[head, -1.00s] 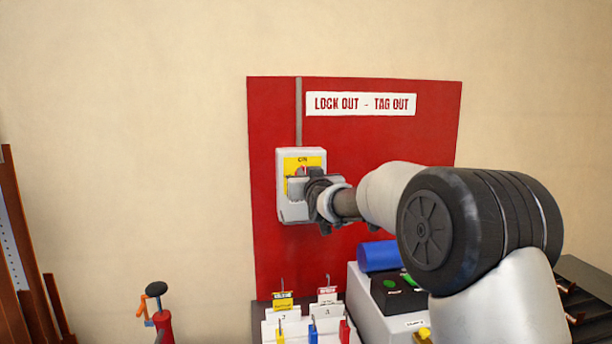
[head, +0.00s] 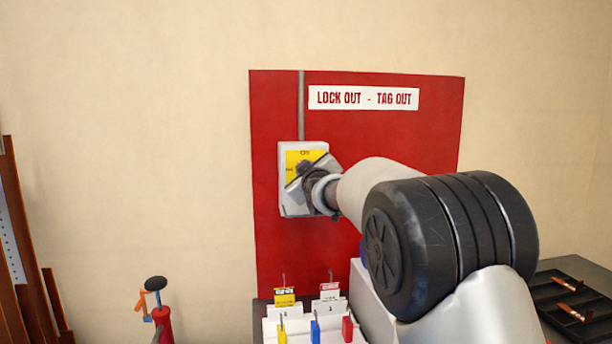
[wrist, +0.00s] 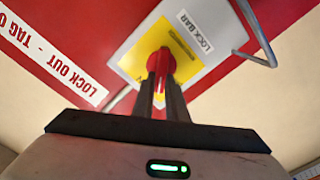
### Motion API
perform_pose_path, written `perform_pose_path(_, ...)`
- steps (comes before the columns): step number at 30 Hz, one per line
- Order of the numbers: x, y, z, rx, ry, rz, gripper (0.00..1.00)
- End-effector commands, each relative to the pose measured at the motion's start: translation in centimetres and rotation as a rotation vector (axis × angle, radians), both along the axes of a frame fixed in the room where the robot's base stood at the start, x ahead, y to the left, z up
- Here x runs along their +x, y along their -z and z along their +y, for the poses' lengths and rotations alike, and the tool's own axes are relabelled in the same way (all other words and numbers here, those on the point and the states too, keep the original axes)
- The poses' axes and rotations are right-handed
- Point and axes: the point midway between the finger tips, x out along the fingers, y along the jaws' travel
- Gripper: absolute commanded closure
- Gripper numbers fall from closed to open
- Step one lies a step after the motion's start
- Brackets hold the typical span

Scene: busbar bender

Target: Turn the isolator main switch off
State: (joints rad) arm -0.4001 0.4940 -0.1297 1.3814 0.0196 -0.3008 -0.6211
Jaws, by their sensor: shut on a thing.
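The isolator main switch (head: 291,196) is a light grey box with a yellow plate (head: 300,157) on a red board. Its red handle (wrist: 161,62) shows in the wrist view, in the middle of the yellow plate. My gripper (wrist: 161,88) is shut on the red handle, one dark finger on each side. In the head view my gripper (head: 308,178) is tilted diagonally in front of the box and hides most of the handle. The ON/OFF lettering is too small or covered to read the handle's position.
The red board (head: 400,140) carries a "LOCK OUT - TAG OUT" sign (head: 363,98). A metal loop (wrist: 262,40) shows beside the box. Below stand a white rack (head: 270,328) with tags and coloured padlocks. A dark tray (head: 575,300) lies at right.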

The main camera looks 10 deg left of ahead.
Motion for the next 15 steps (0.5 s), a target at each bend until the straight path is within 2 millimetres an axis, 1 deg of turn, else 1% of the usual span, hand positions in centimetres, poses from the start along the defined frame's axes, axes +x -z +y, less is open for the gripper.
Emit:
perform_pose_path(1, -0.06, 0.42, 0.18, -0.044, -0.001, -0.014, 1.00)
perform_pose_path(15, -0.17, 1.09, 0.54, -0.472, 0.000, -0.137, 1.00)
